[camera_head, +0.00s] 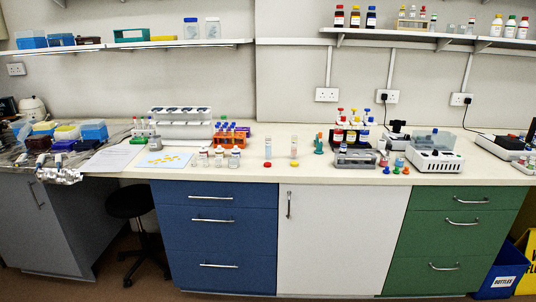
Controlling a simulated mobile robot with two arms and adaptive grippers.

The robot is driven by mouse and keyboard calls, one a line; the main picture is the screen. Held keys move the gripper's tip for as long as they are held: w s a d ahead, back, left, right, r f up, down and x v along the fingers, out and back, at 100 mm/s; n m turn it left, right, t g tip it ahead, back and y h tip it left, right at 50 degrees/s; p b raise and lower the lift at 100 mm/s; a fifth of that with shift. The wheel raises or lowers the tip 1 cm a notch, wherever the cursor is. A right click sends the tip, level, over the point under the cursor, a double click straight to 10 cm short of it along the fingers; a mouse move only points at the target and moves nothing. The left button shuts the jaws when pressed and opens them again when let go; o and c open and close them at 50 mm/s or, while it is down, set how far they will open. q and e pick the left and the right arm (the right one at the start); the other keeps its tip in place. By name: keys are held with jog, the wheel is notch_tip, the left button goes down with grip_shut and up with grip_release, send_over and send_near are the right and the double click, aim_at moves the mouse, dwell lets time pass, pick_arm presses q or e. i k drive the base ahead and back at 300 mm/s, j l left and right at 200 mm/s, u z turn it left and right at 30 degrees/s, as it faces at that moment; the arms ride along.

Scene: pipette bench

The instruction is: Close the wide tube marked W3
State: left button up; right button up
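No label reading W3 is legible at this size, so I cannot tell which vessel is that tube. Near the middle of the bench stand two upright clear tubes, a left tube (268,150) and a right tube (294,148). A red cap (267,165) lies in front of the left one and a yellow cap (294,164) in front of the right one. Further right, small tubes (398,162) stand near the front edge, with loose coloured caps (386,170) around them.
An orange rack (231,139) and several small jars (219,156) stand left of the two tubes. A grey rack (355,159), bottles and a white device (434,161) stand to the right. The bench (318,172) has bare room in front of the middle tubes. Shelves hang above.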

aim_at(268, 139)
jog(key=z, duration=0.2)
jog(key=i+j+z, duration=0.15)
jog(key=z, duration=0.2)
jog(key=i+j+z, duration=0.2)
jog(key=z, duration=0.2)
jog(key=i+j+z, duration=0.1)
jog(key=j+z, duration=0.25)
jog(key=i+j, duration=0.15)
jog(key=j, duration=0.25)
jog(key=i+j+z, duration=0.15)
jog(key=j, duration=0.25)
jog(key=i+j, duration=0.1)
jog(key=j, duration=0.35)
jog(key=i+j+z, duration=0.15)
jog(key=j, duration=0.25)
jog(key=i+j, duration=0.1)
jog(key=j, duration=0.35)
jog(key=z, duration=0.05)
